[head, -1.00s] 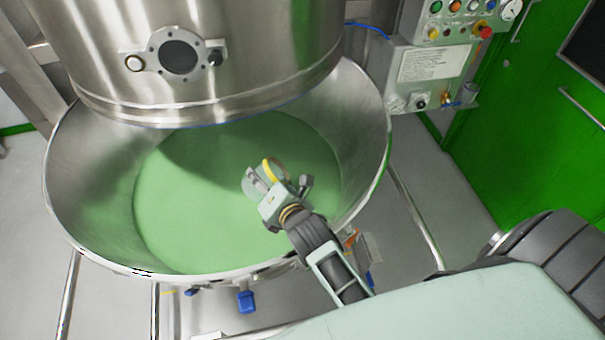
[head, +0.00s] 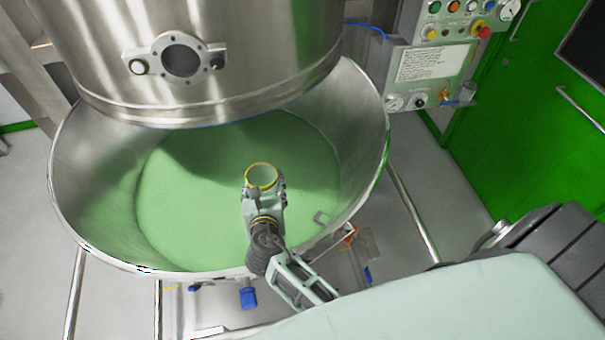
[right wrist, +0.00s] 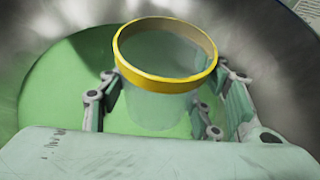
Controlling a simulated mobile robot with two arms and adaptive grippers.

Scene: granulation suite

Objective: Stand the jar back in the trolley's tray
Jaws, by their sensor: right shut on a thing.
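The jar (head: 262,178) is clear with a yellow rim and an open mouth. My right gripper (head: 263,190) is shut on it and holds it upright above the green powder in the large steel bowl. In the right wrist view the jar (right wrist: 160,95) stands between the fingers of the right gripper (right wrist: 165,105), its yellow rim above them. The jar looks see-through, with green showing through its wall; I cannot tell whether anything is in it. The trolley's tray cannot be made out in either view. My left gripper is not in view.
The wide steel bowl (head: 100,190) with green powder (head: 190,220) surrounds the gripper. A steel vessel (head: 190,60) hangs over its back. A control panel (head: 430,65) stands at the right, before a green door (head: 530,130). A blue-handled fitting (head: 248,297) sits below the bowl's front.

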